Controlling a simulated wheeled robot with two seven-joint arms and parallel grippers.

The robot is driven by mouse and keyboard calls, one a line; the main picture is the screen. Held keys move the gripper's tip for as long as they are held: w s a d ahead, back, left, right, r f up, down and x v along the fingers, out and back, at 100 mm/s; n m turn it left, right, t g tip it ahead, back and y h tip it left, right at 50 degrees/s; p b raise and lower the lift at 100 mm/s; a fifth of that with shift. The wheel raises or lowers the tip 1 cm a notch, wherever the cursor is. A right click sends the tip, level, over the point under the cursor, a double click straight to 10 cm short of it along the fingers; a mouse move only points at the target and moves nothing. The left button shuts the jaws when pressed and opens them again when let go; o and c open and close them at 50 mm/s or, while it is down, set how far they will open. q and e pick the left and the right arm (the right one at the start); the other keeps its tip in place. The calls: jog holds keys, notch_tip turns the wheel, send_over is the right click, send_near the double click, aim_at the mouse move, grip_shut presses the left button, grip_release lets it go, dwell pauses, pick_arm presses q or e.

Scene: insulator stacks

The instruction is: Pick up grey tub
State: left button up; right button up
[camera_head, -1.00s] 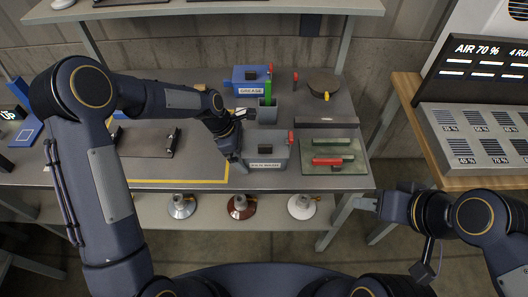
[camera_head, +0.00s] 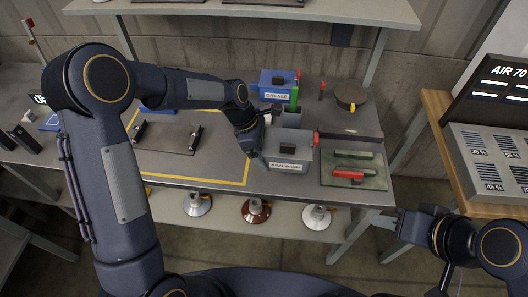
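A grey tub (camera_head: 288,155), with a white "WASH" label, a dark block on its lid and a red knob at its right, stands near the table's front edge. My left gripper (camera_head: 254,150) points down at the grey tub's left side. Its fingers are dark and partly hidden by the wrist, so I cannot tell whether they touch the tub or how far apart they are. My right gripper (camera_head: 391,227) is off the table's front right corner, away from the tub; its finger opening is unclear.
A blue "GREASE" tub (camera_head: 278,87) stands behind, with a round dark pot (camera_head: 350,93) to its right. A green tray (camera_head: 371,178) with red and green pieces lies right of the grey tub. A dark plate (camera_head: 160,139) lies to the left. Insulators (camera_head: 256,208) stand below.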

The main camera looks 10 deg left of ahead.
aim_at(265, 151)
pick_arm(q)
jog(key=s+r, duration=0.2)
jog(key=r, duration=0.1)
jog(key=s+r, duration=0.1)
jog(key=shift+s+d+r, duration=0.2)
jog(key=shift+s+d, duration=0.1)
jog(key=s+d+r+b, duration=0.1)
jog(key=s+r, duration=0.3)
jog(key=s, duration=0.5)
jog(key=shift+s+r, duration=0.15)
jog(key=shift+r, duration=0.05)
pick_arm(e)
jog(key=shift+s+f, duration=0.1)
jog(key=shift+f, duration=0.7)
pick_arm(q)
jog(key=shift+w+a+f+b, duration=0.25)
jog(key=shift+w+f+b, duration=0.5)
jog(key=shift+w+f, duration=1.5)
jog(key=shift+w+a+f+b, duration=0.3)
jog(key=shift+w+f+b, duration=0.45)
jog(key=shift+w+f, duration=1.45)
jog(key=shift+w+a+f+b, duration=0.25)
jog(key=shift+w+f+b, duration=0.5)
jog(key=shift+w+f, duration=1.5)
pick_arm(e)
jog(key=shift+f, duration=2.05)
pick_arm(q)
jog(key=shift+w+r, duration=0.1)
jog(key=shift+w, duration=0.15)
